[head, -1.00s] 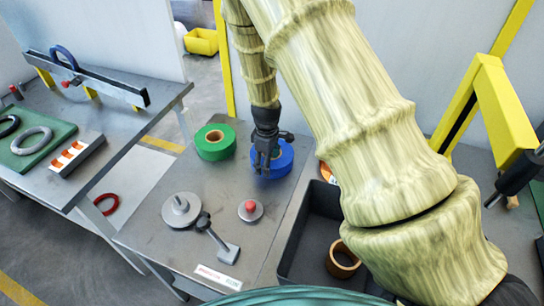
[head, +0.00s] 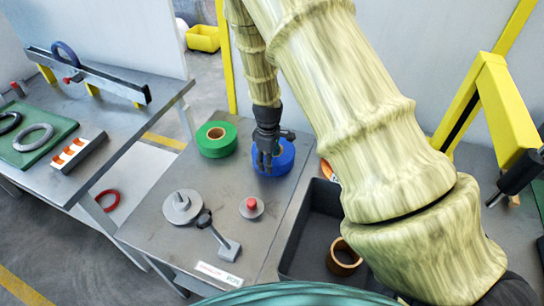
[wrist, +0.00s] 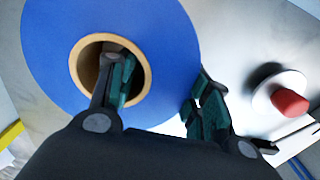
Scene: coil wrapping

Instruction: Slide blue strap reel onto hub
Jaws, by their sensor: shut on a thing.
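The blue strap reel (head: 284,163) lies on the grey table near its back right. It fills the upper left of the wrist view (wrist: 60,45), with its tan core ring facing the camera. My gripper (head: 266,160) points down at it. In the wrist view my gripper (wrist: 162,90) has one finger inside the core and the other outside the outer rim, shut across the reel's wall. The hub (head: 178,213), a grey disc with a short upright post, stands at the table's front left. Nothing is on its post.
A green reel (head: 217,148) lies left of the blue one. A red-knobbed grey disc (head: 251,208) and a lever (head: 219,237) stand near the hub. A black bin (head: 303,235) holding a brown ring (head: 343,262) borders the table's right side.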

